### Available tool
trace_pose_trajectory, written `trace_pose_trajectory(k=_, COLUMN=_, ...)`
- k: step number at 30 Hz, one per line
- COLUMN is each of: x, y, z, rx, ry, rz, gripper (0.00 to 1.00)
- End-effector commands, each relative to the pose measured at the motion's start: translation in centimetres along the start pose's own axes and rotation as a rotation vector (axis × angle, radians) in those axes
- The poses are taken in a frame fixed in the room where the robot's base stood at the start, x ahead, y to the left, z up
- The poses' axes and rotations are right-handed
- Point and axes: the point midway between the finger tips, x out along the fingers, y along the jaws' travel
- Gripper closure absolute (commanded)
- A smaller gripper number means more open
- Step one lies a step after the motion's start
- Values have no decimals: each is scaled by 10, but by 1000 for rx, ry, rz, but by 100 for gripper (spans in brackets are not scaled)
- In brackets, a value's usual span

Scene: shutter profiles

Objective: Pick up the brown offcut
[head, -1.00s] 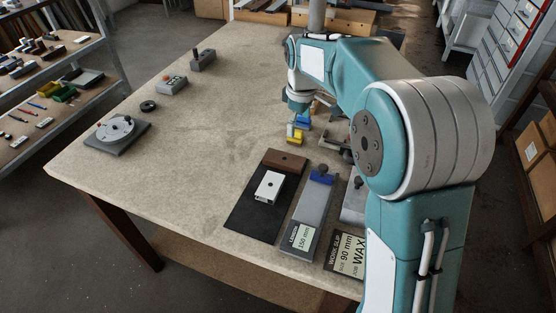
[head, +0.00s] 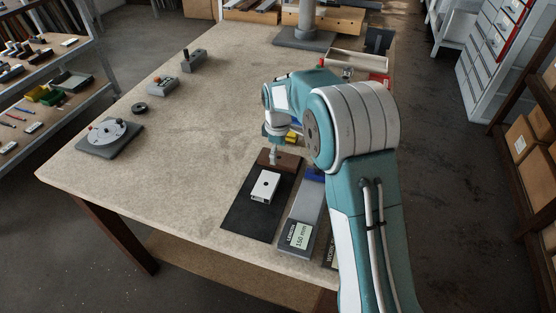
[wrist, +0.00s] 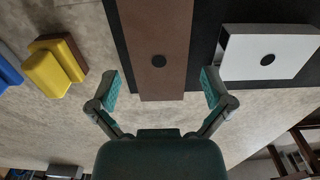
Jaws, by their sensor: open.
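The brown offcut (head: 290,161) lies across the far end of the black mat (head: 238,217), behind the white profile piece (head: 265,186). In the wrist view the brown offcut (wrist: 155,45), with a dark round spot, reaches down between my fingers. The white piece (wrist: 285,52) is to its right on the dark mat. My gripper (wrist: 161,87) is open and empty, with one teal-padded finger on each side of the offcut's near end. In the head view my gripper (head: 273,156) hangs at the offcut's left part. The height gap is hard to judge.
A yellow block (wrist: 52,70) sits left of my gripper in the wrist view. A grey length gauge marked 150 mm (head: 303,222) lies right of the mat. A round dial fixture (head: 110,137) and a button box (head: 163,86) stand left. The table's middle is clear.

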Motion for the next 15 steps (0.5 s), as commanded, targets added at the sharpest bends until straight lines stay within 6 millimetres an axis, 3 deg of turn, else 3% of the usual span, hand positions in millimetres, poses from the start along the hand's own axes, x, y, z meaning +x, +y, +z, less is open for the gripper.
trace_pose_trajectory(k=4, x=18, y=0, z=1, rx=0, ry=0, rz=-1, gripper=0)
trace_pose_trajectory(k=12, x=20, y=0, z=0, rx=0, ry=1, rz=1, gripper=0)
trace_pose_trajectory(k=15, x=20, y=0, z=0, rx=0, ry=0, rz=1, gripper=45)
